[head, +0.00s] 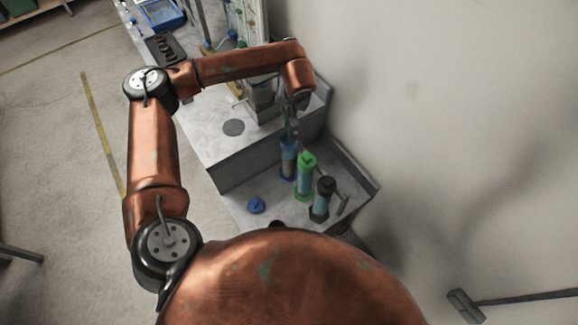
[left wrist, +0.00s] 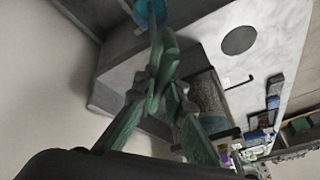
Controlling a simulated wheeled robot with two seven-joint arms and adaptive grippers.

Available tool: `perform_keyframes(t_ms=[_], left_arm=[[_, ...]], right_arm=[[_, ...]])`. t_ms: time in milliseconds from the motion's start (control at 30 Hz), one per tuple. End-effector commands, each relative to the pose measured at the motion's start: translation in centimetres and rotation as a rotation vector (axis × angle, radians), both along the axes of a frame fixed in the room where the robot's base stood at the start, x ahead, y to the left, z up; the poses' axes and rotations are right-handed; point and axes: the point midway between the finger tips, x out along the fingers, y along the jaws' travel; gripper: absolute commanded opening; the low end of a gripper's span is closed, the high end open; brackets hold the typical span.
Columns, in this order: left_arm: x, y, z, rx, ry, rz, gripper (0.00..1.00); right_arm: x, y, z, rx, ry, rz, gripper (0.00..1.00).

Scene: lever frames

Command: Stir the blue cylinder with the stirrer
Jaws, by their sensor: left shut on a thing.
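The blue cylinder (head: 288,160) stands upright on the lower grey shelf, in a row with a green and a black one. In the left wrist view its blue top (left wrist: 148,10) shows at the upper edge. My left gripper (head: 291,127) is right above the blue cylinder, pointing down. In the left wrist view its greenish fingers are closed together on a thin rod, the stirrer (left wrist: 155,25), which runs toward the blue cylinder. How deep the stirrer's lower end reaches is hidden. My right gripper is not in view.
The green cylinder (head: 306,175) and black cylinder (head: 321,200) stand close by on the right. A blue cap (head: 256,205) lies on the shelf at the left. The raised counter (head: 205,125) is behind, with a dark disc (head: 233,127) on it. A wall is to the right.

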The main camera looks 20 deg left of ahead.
Motion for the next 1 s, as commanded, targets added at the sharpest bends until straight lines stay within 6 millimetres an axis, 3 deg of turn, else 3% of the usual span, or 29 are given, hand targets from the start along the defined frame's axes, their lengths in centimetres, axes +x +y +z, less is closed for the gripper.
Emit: perform_keyframes(t_ms=[67,467,1000], left_arm=[[0.0,0.0,-0.9,0.0,0.0,0.0,0.0],[0.0,0.0,-1.1,0.0,-0.001,0.001,0.0],[0.0,0.0,-7.2,0.0,0.0,0.0,0.0]], right_arm=[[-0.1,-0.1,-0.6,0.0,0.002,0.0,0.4],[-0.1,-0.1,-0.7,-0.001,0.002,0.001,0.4],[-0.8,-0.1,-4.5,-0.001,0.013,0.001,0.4]])
